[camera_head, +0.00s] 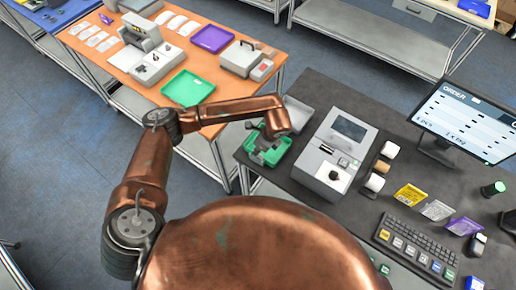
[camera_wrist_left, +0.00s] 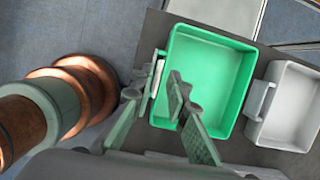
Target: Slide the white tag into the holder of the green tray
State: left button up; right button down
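A green tray (camera_head: 281,150) stands on the dark desk, with my left gripper (camera_head: 264,146) over its left part. In the left wrist view the tray (camera_wrist_left: 215,70) is empty, and its holder (camera_wrist_left: 161,58) is on its left side. A thin white piece (camera_wrist_left: 157,78), seemingly the white tag, shows at that holder; I cannot tell how far in it sits. My left gripper (camera_wrist_left: 163,84) has its fingers apart, one each side of the tray's left wall. The left fingertip is close to the white piece; contact is unclear. My right gripper is not in view.
A grey tray (camera_wrist_left: 290,105) stands right of the green tray. A scanner machine (camera_head: 338,150) is to its right on the desk. Another green tray (camera_head: 188,88) and a purple tray (camera_head: 212,39) lie on the orange table (camera_head: 285,42). Desk edge is close on the left.

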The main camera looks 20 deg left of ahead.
pick_arm(q)
jog(key=shift+o, duration=0.9)
jog(key=shift+r, duration=0.15)
jog(key=v, duration=1.1)
jog(key=shift+d+r, duration=0.2)
jog(key=shift+r, duration=0.15)
